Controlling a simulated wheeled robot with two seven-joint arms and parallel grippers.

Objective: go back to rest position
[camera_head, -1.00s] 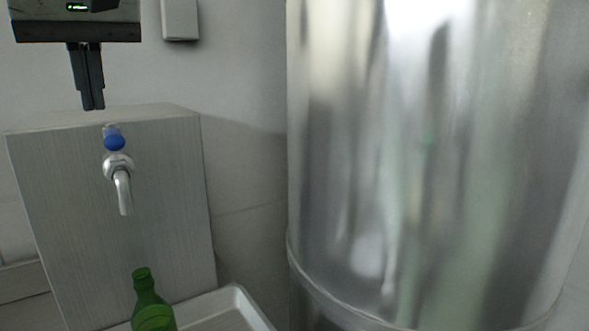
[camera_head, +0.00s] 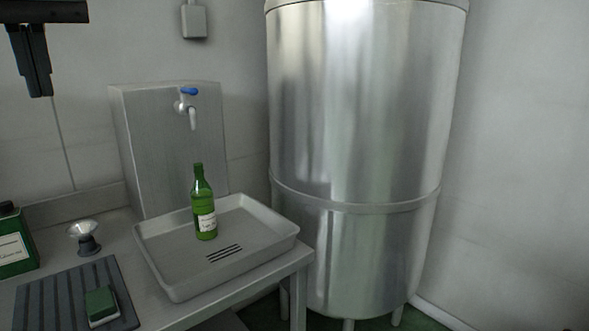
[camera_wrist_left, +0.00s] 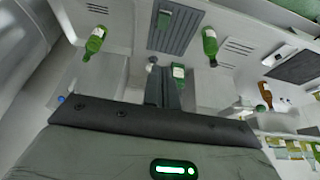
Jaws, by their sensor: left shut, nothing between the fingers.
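My left gripper (camera_head: 38,88) hangs in the upper left of the head view, its dark fingers pointing down. The fingers are shut together with nothing between them. It is well above the counter and apart from everything there. In the left wrist view its fingers (camera_wrist_left: 163,92) show side by side at the middle. My right gripper is in neither view. A green bottle (camera_head: 205,215) with a pale label stands upright in a grey tray (camera_head: 160,262), below a tap (camera_head: 188,107) with a blue handle.
A large steel tank (camera_head: 360,120) stands right of the counter. On the counter's left are a dark ribbed mat (camera_head: 60,300), a green block (camera_head: 102,304), a small funnel (camera_head: 86,236) and a green container (camera_head: 14,245). The air around my left gripper looks clear.

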